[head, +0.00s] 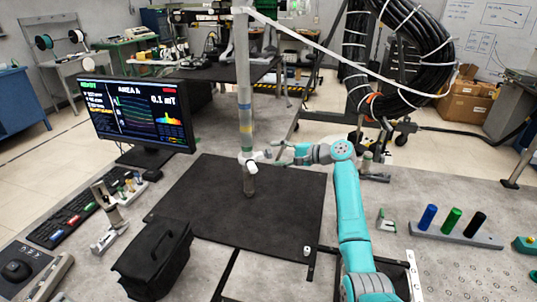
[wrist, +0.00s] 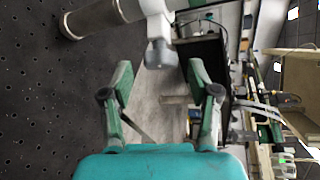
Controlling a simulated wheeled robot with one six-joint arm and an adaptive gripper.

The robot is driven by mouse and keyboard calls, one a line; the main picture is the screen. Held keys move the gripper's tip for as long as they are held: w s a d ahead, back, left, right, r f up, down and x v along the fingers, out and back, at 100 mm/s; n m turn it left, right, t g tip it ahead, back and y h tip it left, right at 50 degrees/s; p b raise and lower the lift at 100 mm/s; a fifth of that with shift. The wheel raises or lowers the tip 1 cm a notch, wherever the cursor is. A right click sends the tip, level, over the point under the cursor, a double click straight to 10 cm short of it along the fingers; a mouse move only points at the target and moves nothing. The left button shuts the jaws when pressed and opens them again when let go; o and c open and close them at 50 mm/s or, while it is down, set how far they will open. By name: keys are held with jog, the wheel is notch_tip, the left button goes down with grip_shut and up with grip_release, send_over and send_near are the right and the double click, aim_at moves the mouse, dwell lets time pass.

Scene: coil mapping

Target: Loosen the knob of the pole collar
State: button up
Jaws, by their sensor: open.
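The pole (head: 243,85) stands upright on the dark mat (head: 290,205), with coloured bands along it. The white pole collar (head: 246,160) is around the pole low down, and its knob (head: 264,155) sticks out to the right. In the wrist view the pole (wrist: 95,18) lies across the top left, the collar (wrist: 150,8) is at the top edge, and the grey knob (wrist: 162,54) points towards me. My gripper (wrist: 160,72) is open, its green fingers on either side of the knob's line. The knob's end is near the fingertips; I cannot tell whether it is between them.
A monitor (head: 138,115) stands left of the mat and a black bag (head: 153,258) in front of it. A rack with blue, green and black cylinders (head: 455,236) is at the right. A black cable coil (head: 400,50) hangs behind. The mat around the pole is mostly clear.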

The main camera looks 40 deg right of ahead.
aim_at(269, 154)
jog(key=shift+x, duration=1.8)
grip_shut()
